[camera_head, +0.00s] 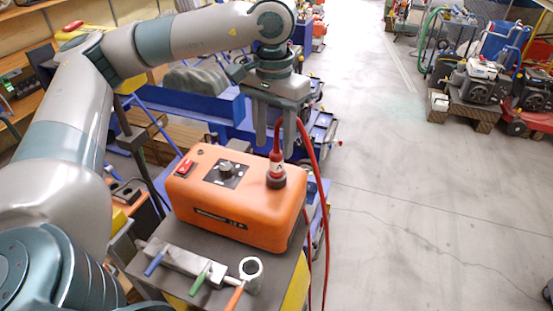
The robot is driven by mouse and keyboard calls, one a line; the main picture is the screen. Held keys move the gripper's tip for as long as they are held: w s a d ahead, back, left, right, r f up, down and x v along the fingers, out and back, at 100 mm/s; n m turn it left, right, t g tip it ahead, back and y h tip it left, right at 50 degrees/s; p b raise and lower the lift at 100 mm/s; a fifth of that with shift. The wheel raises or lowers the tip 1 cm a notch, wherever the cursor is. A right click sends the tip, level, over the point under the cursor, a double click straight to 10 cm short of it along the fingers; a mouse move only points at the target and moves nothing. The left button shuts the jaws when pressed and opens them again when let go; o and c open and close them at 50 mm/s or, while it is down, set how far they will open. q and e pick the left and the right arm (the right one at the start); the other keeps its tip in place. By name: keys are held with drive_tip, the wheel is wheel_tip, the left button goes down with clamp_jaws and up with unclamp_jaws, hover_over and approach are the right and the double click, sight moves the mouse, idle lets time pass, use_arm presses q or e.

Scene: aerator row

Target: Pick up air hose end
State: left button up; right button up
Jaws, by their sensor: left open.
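The air hose end (276,170) is a red fitting with a dark collar. It stands upright on top of an orange pump box (240,208), near the box's right side. A thin red hose (322,190) arches up from it between my fingers and hangs down past the box's right edge. My left gripper (275,140) points down just above the hose end, with its two grey fingers apart. The fingers are on either side of the hose's upper part; I cannot tell whether either touches it. My right gripper is not in view.
A dark bench top (165,262) carries the box and a metal manifold (190,262) with blue, green and orange levers in front of it. Blue metal frames stand behind. Open concrete floor (420,200) lies to the right, with machines (485,80) at the far right.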

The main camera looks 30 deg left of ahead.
sight(276, 152)
use_arm(q)
drive_tip(key=shift+f, duration=0.35)
drive_tip(key=shift+w+f+p, duration=0.1)
drive_tip(key=shift+f+p, duration=0.35)
drive_tip(key=shift+p, duration=0.15)
wheel_tip(276, 152, down, 4)
drive_tip(key=shift+w+r+p, duration=0.15)
drive_tip(key=shift+p, duration=0.9)
drive_tip(key=shift+f, duration=0.3)
clamp_jaws()
